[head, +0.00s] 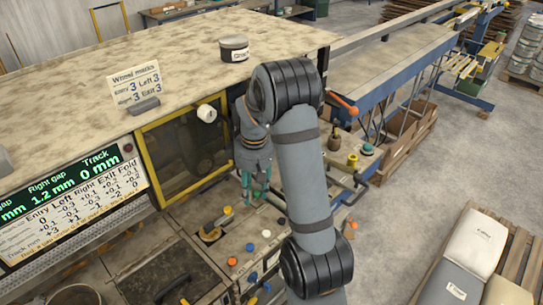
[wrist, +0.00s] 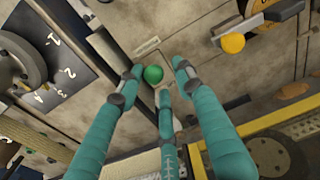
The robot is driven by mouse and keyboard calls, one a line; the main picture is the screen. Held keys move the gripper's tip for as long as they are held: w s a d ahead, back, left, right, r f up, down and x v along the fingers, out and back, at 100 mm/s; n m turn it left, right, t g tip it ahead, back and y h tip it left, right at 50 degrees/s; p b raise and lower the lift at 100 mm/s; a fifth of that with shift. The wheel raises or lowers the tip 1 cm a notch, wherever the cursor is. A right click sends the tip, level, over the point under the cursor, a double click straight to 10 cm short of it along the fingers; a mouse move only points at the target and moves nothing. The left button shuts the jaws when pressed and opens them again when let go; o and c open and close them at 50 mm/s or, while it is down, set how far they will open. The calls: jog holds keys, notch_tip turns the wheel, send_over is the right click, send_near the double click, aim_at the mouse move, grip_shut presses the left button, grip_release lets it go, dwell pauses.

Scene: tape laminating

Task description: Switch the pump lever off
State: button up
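My gripper (head: 255,192) hangs low over the machine deck, in front of the yellow-framed window. In the wrist view, my gripper (wrist: 158,78) has its three teal fingers spread. A green ball knob (wrist: 153,74) lies between the fingertips, with gaps visible around it; whether any finger touches it I cannot tell. A dark lever with a yellow knob (wrist: 232,43) is at the upper right, apart from the fingers. No readable label shows which control is the pump lever. In the head view my gripper and arm hide the green knob.
A numbered dial (wrist: 22,62) stands left of the fingers. White (head: 266,233), blue (head: 249,247) and orange (head: 231,261) knobs crowd the deck. A yellow-framed window (head: 183,152) stands behind. A gap display (head: 70,185) is at left. An orange-tipped handle (head: 342,103) is right of my arm.

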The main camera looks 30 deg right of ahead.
jog(key=shift+w+r+g+p, duration=0.15)
jog(key=shift+r+g+p, duration=0.15)
jog(key=shift+p, duration=0.2)
jog(key=shift+f+b, duration=0.65)
jog(key=shift+b, duration=0.2)
jog(key=shift+f+t+b, duration=0.1)
jog(key=shift+t+b, duration=0.3)
jog(key=shift+b, duration=0.4)
jog(key=s+t+b, duration=0.1)
jog(key=b, duration=0.2)
jog(key=shift+d, duration=0.15)
jog(key=t+b, duration=0.1)
jog(key=b, duration=0.2)
jog(key=s+t+y+b, duration=0.1)
jog(key=b, duration=0.2)
jog(key=shift+d+f+t+b, duration=0.15)
jog(key=shift+f+t+b, duration=0.1)
jog(key=shift+t+b, duration=0.05)
jog(key=s+d+r+n+p, duration=0.1)
jog(key=r+p, duration=0.1)
jog(key=r, duration=0.4)
jog(key=s+d+r+n+y+p, duration=0.1)
jog(key=s+r+n+p, duration=0.1)
jog(key=r, duration=0.4)
jog(key=shift+s+p, duration=0.3)
jog(key=shift+p, duration=0.3)
